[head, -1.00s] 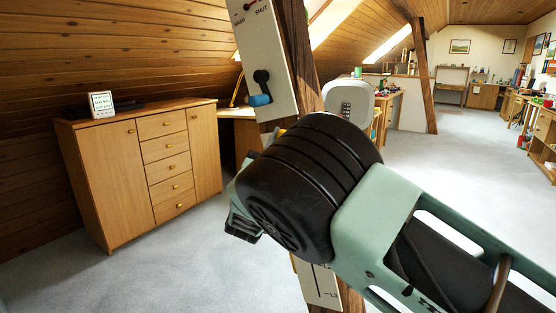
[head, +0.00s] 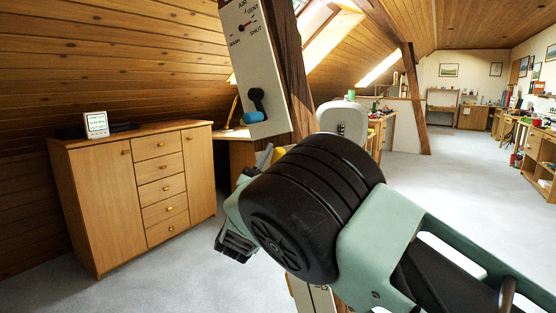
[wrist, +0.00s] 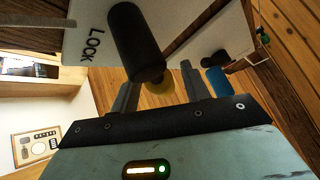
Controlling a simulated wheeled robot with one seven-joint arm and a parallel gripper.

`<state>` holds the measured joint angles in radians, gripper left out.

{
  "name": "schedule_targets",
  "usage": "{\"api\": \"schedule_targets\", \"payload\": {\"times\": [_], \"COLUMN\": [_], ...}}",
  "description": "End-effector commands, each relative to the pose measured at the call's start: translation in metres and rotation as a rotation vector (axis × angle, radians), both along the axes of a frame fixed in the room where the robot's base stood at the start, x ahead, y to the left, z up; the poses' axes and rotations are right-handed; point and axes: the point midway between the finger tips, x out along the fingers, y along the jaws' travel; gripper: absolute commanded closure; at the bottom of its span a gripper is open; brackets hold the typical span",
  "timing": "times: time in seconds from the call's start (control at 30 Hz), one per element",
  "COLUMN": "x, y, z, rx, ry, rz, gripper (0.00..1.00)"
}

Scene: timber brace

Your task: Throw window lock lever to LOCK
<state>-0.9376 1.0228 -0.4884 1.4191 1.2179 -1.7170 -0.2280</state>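In the wrist view the word LOCK is printed on a pale panel (wrist: 85,25). A thick black cylindrical part (wrist: 135,42) stands out beside that word, with a yellow knob-like end (wrist: 160,83) near it. I take these for the lock lever; its full shape and pointing direction are unclear. My gripper (wrist: 158,76) has its two fingers apart, one on each side of the yellow end, with gaps visible. In the head view my wrist hides the fingers and most of the lower panel (head: 312,295); a bit of yellow (head: 277,154) shows above it.
An upper panel (head: 250,60) on the timber post carries a dial marked VENT and SHUT and a blue-gripped lever (head: 254,117); that blue grip also shows in the wrist view (wrist: 216,82). A wooden cabinet (head: 95,215) stands left. Open carpet lies in front of it.

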Motion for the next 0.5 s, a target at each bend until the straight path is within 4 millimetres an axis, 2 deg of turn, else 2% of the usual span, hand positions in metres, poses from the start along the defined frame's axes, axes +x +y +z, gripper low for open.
{"api": "schedule_targets", "payload": {"times": [0.27,0.5], "x": [-0.004,-0.028], "y": [0.004,0.025], "z": [-0.005,-0.036], "rx": [-0.001,-0.002], "ry": [0.001,0.002], "rz": [0.002,0.003], "gripper": [0.54,0.54]}}
